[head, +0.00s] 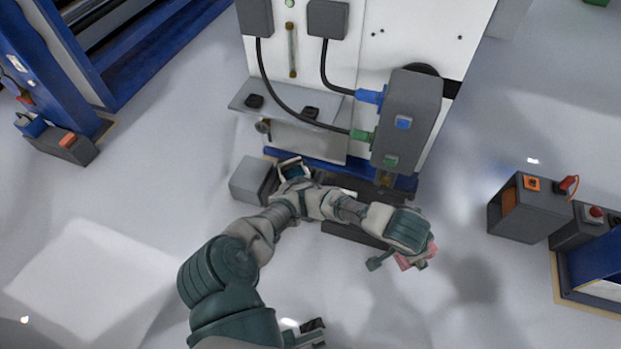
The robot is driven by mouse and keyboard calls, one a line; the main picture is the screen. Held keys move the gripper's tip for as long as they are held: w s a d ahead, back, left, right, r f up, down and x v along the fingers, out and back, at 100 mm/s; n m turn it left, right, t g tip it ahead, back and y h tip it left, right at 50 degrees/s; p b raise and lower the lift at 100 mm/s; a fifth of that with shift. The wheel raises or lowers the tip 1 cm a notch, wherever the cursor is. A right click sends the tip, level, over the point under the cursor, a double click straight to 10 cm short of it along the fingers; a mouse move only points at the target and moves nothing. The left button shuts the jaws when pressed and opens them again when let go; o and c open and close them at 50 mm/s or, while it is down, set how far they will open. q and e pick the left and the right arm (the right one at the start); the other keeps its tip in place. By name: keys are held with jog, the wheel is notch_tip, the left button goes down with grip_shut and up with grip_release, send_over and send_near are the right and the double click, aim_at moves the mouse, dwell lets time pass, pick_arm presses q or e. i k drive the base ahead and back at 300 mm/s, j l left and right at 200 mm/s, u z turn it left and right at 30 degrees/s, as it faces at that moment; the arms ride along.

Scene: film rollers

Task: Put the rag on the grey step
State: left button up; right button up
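A pinkish-red rag (408,262) shows at my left gripper (397,266), partly hidden by the hand. The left arm comes in from the lower left and reaches across to the right. Its fingers look spread, with one standing out to the left, clear of the rag. I cannot tell whether the rag touches a finger or what supports it. A dark grey low slab, seemingly the step (352,234), lies at the foot of the white machine, partly hidden under my forearm. The hand is just right of and nearer than this slab. My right gripper is not clearly seen.
The white machine (292,150) with a blue base, cables and a grey control box (408,120) stands behind the arm. A grey block (252,179) is left of the forearm. Dark grey boxes (528,209) stand at the right. Open pale floor lies left and lower right.

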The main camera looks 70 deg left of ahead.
aim_at(251, 172)
jog(key=j+u, duration=1)
